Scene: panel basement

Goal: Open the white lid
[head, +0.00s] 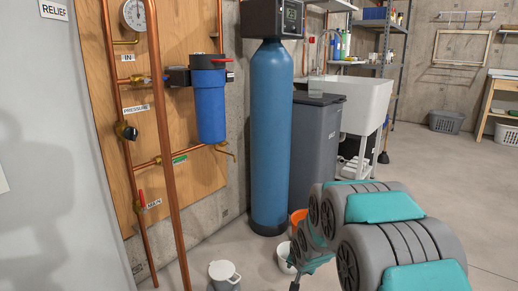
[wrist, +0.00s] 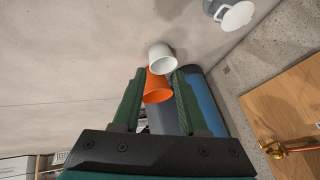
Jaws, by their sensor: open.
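A round white lid (head: 223,270) with a small tab on its edge sits at the top of a small grey container (head: 226,286) on the floor, at the bottom of the head view. The lid (wrist: 237,16) is also at the top right of the wrist view, over the grey container (wrist: 210,6), whose far part is cut off. My gripper (wrist: 159,73) is open, with its two green fingers apart and nothing held between them. It is well clear of the lid, which lies up and to the right of the fingertips in the wrist view.
An orange bucket (wrist: 157,90) and a white bucket (wrist: 162,55) appear beyond my fingers. A tall blue tank (head: 270,140), a dark grey bin (head: 316,140) and copper pipes (head: 165,150) on a wooden panel stand near the container.

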